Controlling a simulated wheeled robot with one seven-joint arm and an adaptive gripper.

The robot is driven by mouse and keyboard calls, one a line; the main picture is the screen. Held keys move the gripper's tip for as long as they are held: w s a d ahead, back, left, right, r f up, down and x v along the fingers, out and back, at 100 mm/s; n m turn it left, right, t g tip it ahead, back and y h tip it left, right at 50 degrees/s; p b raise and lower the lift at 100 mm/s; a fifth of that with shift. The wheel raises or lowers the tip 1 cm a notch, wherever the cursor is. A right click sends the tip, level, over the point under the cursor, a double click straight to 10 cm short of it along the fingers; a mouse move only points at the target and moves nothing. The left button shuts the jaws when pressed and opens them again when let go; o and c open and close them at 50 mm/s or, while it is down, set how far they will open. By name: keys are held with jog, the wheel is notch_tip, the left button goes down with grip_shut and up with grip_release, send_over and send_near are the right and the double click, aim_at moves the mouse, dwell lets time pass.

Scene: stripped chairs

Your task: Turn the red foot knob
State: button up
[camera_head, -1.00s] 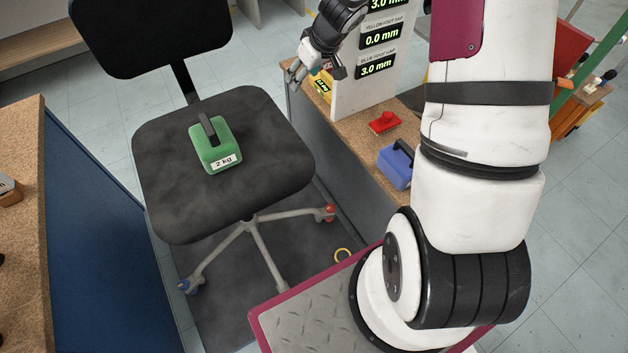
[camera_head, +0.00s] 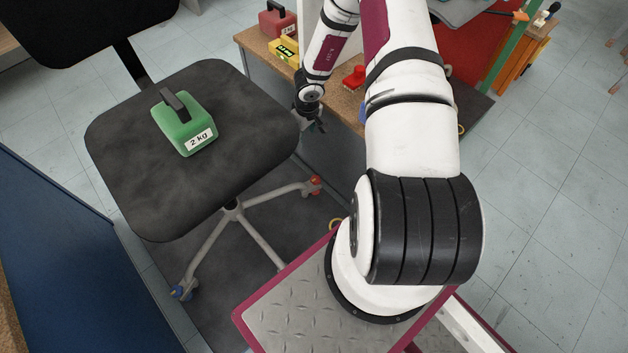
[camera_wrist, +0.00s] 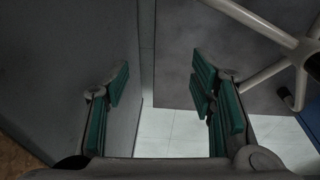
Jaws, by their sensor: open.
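The red foot knob (camera_head: 315,185) sits at the end of a chair leg, low to the right of the seat, in the head view. My gripper (camera_head: 314,124) points down beside the right edge of the seat, above the red knob's level in that picture. In the wrist view my gripper (camera_wrist: 160,88) is open and empty, its green-padded fingers wide apart. The chair's pale legs (camera_wrist: 252,20) show at the upper right there. I cannot make out the red knob in the wrist view.
A green 2 kg weight (camera_head: 184,124) rests on the chair seat (camera_head: 235,105). A blue foot knob (camera_head: 181,293) is at the front left leg. The cork-topped bench (camera_head: 258,45) stands close behind my gripper; its grey side fills the wrist view's left.

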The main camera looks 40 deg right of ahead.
jog(key=g+b, duration=0.1)
jog(key=g, duration=0.1)
send_near(316, 179)
notch_tip(316, 179, down, 9)
jog(key=b, duration=0.6)
jog(key=shift+d+f, duration=0.1)
jog(key=shift+d, duration=0.05)
jog(key=shift+m, duration=0.3)
jog(key=c, duration=1.2)
